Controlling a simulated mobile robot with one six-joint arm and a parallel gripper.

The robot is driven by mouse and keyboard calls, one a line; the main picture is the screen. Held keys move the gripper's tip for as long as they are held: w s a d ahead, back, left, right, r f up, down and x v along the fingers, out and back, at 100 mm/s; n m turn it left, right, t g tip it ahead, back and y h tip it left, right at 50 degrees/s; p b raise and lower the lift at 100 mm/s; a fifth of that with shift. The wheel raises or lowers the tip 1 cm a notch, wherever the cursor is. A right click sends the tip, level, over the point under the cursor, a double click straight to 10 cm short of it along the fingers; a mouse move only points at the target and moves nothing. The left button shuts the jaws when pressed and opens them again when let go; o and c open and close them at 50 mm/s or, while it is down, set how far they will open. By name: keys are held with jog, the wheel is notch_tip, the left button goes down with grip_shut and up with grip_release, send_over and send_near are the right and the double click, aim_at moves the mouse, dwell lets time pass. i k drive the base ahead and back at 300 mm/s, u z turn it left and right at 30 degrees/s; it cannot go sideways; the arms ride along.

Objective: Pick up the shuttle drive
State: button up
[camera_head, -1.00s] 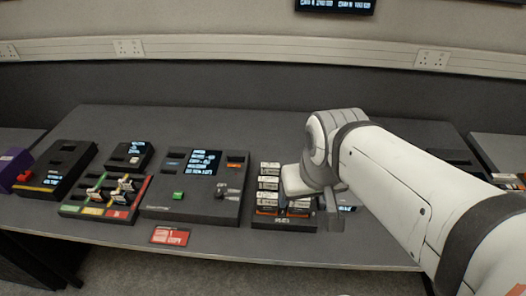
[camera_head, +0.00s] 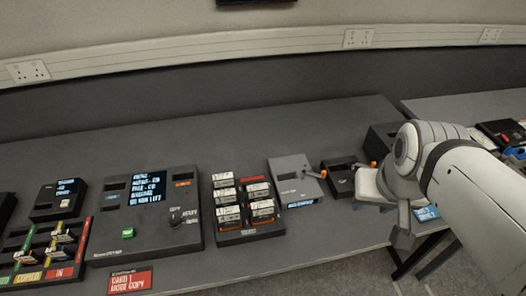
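I cannot tell for sure which thing is the shuttle drive. Several small white-labelled cartridges (camera_head: 227,197) stand in two columns in a black tray (camera_head: 250,236) near the middle of the table. Other small cartridges (camera_head: 62,236) sit in a colour-striped rack (camera_head: 87,238) at the lower left. My gripper (camera_head: 402,238) points down at the right, near the table's front edge and well to the right of the tray. Its fingers show as one dark shape from the side, so their opening and anything between them cannot be made out.
A black console (camera_head: 148,245) with a screen and green button stands left of the tray, with a red card (camera_head: 130,281) before it. A grey box (camera_head: 292,172) and a small black box (camera_head: 341,178), both with orange-tipped levers, stand right of it. The table behind is clear.

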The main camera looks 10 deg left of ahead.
aim_at(221, 182)
jog(key=z, duration=1.45)
jog(key=k, duration=1.25)
jog(key=u, duration=1)
jog(key=i, duration=1)
jog(key=u, duration=0.1)
